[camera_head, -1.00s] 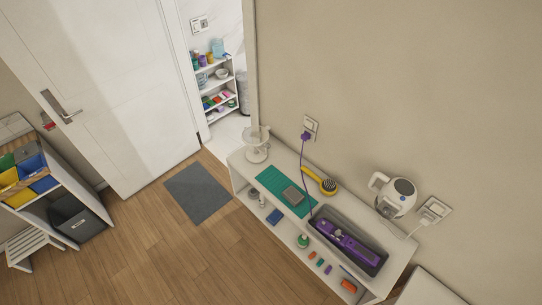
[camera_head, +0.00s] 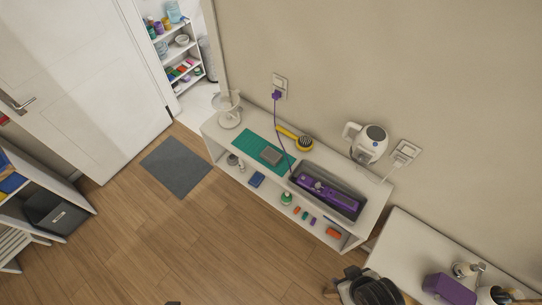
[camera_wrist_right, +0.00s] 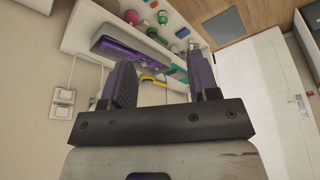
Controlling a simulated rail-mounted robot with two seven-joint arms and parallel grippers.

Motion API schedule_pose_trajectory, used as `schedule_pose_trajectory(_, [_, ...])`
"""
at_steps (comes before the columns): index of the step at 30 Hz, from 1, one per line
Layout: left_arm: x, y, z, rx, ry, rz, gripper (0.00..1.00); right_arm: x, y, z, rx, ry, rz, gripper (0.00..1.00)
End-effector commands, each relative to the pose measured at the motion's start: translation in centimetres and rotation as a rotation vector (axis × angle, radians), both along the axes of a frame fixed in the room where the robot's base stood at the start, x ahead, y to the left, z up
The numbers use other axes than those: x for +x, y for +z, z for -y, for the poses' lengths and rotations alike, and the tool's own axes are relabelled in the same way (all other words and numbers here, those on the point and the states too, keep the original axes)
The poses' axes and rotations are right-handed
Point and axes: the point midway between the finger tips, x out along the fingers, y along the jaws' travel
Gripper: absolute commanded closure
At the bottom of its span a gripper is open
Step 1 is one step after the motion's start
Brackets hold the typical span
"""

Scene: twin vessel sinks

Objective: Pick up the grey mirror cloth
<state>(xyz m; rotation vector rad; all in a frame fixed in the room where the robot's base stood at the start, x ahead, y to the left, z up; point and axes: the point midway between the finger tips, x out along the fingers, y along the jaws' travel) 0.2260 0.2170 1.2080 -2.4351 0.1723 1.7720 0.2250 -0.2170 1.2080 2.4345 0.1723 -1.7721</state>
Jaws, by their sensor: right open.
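A small grey rectangular piece (camera_head: 271,154) lies on the teal mat (camera_head: 248,143) on top of the low white shelf unit; I cannot tell whether it is the mirror cloth. No other cloth-like grey thing shows on the unit. In the right wrist view, my right gripper (camera_wrist_right: 160,72) has its two purple fingers wide apart with nothing between them. The unit lies beyond the fingertips, with the yellow brush (camera_wrist_right: 150,80) and a bit of teal mat behind them. My left gripper is not in view.
A dark tray (camera_head: 354,208) with a purple device stands right of the mat. A white jug-like appliance (camera_head: 228,110) stands at the unit's left end. A white counter (camera_head: 410,240) with a purple box (camera_head: 448,289) is at lower right.

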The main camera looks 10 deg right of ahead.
Motion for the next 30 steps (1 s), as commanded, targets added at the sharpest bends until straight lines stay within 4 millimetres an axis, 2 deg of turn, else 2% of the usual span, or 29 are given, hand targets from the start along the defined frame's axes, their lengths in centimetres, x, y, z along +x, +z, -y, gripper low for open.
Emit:
schedule_pose_trajectory(2, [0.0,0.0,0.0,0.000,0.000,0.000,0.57,0.0,0.0,0.0,0.000,0.000,0.000,0.37])
schedule_pose_trajectory(14, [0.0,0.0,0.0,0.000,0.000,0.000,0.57,0.0,0.0,0.0,0.000,0.000,0.000,0.00])
schedule_pose_trajectory(19, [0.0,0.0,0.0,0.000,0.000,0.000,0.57,0.1,0.0,0.0,0.001,-0.001,0.002,0.00])
schedule_pose_trajectory(22, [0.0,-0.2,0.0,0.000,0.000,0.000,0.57,0.8,0.2,0.0,0.002,-0.002,0.020,0.00])
schedule_pose_trajectory(26, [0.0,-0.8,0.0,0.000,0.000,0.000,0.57,3.0,0.7,0.0,0.001,-0.001,0.074,0.00])
schedule_pose_trajectory(30, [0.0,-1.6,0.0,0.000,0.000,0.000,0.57,6.2,1.9,0.5,-0.008,-0.010,0.158,0.00])
